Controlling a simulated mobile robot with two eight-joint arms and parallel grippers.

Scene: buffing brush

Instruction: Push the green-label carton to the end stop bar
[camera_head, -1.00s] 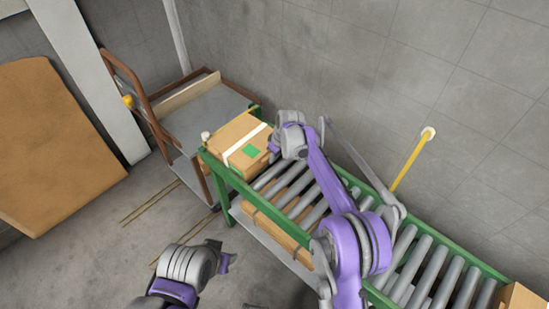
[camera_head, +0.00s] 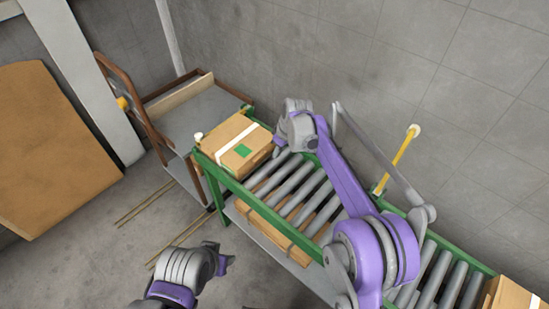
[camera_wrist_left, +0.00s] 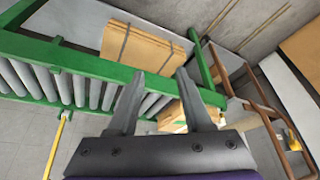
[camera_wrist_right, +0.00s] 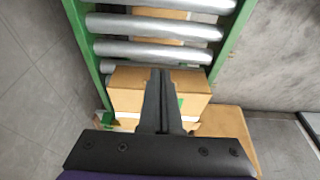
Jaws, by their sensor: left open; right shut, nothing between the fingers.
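The green-label carton (camera_head: 226,134) sits at the far left end of the roller conveyor, with a white strip and a green label on top. It also shows in the right wrist view (camera_wrist_right: 130,98) and partly in the left wrist view (camera_wrist_left: 170,115). My right gripper (camera_head: 277,149) is shut and empty at the carton's right side; contact cannot be told. Its closed fingers (camera_wrist_right: 160,75) overlap the carton in the right wrist view. My left gripper (camera_head: 230,258) is open, low in front of the conveyor. I cannot make out the end stop bar distinctly beyond the carton.
Rollers (camera_head: 300,197) between green rails are bare behind the right gripper. A yellow post (camera_head: 402,160) rises from the back rail. Another carton (camera_head: 515,296) is at the near right end. Flat boxes (camera_head: 268,226) lie underneath. A cart (camera_head: 195,118) stands beyond the far end.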

